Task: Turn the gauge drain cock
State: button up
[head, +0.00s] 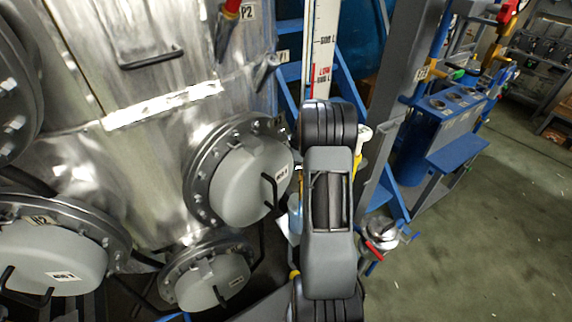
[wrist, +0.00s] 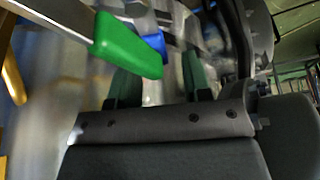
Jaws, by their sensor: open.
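In the wrist view a bright green lever grip (wrist: 128,45) on a flat metal bar reaches in from the upper left. I cannot tell for sure whether it is the gauge drain cock's handle. My gripper (wrist: 160,82) is open, its two dark green fingers apart and nothing seen held between them. The green grip's end lies across the view of the left finger and the gap; I cannot tell if they touch. In the head view the level gauge (head: 322,45) with its red LOW mark stands behind my arm, which hides my gripper and the gauge's lower end.
A steel vessel with round flanged covers (head: 250,178) fills the left of the head view, close to my arm. A grey post (head: 392,100) and blue frame stand just right of the gauge. A small round vessel (head: 382,232) sits low behind. Open green floor (head: 480,240) lies right.

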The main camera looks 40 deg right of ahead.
jog(key=shift+a+f, duration=0.1)
jog(key=shift+f, duration=0.1)
jog(key=shift+c, duration=0.3)
grip_shut()
